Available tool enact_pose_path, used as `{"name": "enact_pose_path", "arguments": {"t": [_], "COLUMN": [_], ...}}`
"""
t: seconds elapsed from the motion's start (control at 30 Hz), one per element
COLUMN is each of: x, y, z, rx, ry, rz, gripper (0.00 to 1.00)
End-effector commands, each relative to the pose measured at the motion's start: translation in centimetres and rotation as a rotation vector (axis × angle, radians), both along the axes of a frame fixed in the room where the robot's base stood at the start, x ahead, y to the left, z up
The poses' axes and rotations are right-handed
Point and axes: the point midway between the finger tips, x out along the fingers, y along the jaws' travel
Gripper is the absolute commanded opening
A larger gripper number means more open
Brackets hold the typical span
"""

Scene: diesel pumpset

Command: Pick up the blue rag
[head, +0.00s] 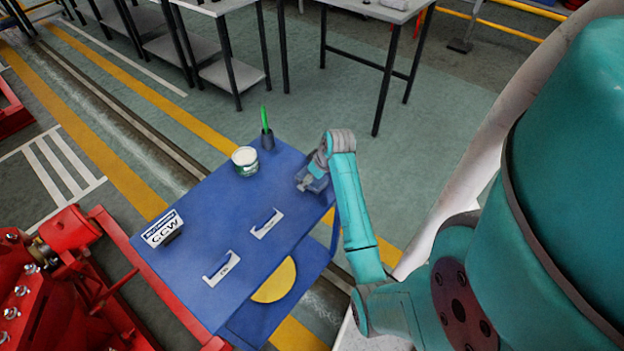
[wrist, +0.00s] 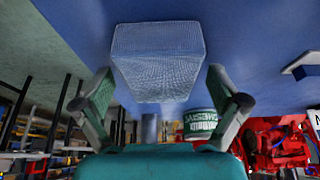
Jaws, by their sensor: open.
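The blue rag (wrist: 158,50) is a pale blue, woven, folded block on the blue table top (head: 205,235). In the wrist view it lies ahead of and between the two fingers of my gripper (wrist: 160,72), with a gap on each side near the fingertips. My gripper is open and holds nothing. In the head view my gripper (head: 306,178) is low over the table's right edge, and the rag (head: 318,185) shows only in part beside it. I cannot tell whether the fingers touch the rag.
A white-topped tub (head: 245,160) and a dark cup (head: 267,139) with a green item stand at the table's back. A CCW sign (head: 163,229) and two white holders (head: 267,224) (head: 222,268) are further forward. A yellow half-disc (head: 275,281) lies below. Red machinery (head: 60,285) stands left.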

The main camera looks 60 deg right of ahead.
Motion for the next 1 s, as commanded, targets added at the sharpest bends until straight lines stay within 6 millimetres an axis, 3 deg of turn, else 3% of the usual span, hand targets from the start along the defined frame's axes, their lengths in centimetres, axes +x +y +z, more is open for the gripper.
{"name": "enact_pose_path", "arguments": {"t": [0.37,0.4,0.6,0.67,1.0], "x": [0.00,-0.01,-0.01,0.00,0.02], "y": [0.00,0.00,0.00,0.00,-0.03], "z": [-0.20,-0.19,-0.19,-0.20,0.22], "rx": [0.000,0.000,0.000,0.000,-0.002], "ry": [0.000,0.000,0.000,0.000,-0.001], "rz": [0.000,0.000,0.000,0.000,0.001], "gripper": [0.97,0.94,0.44,0.33,0.32]}}
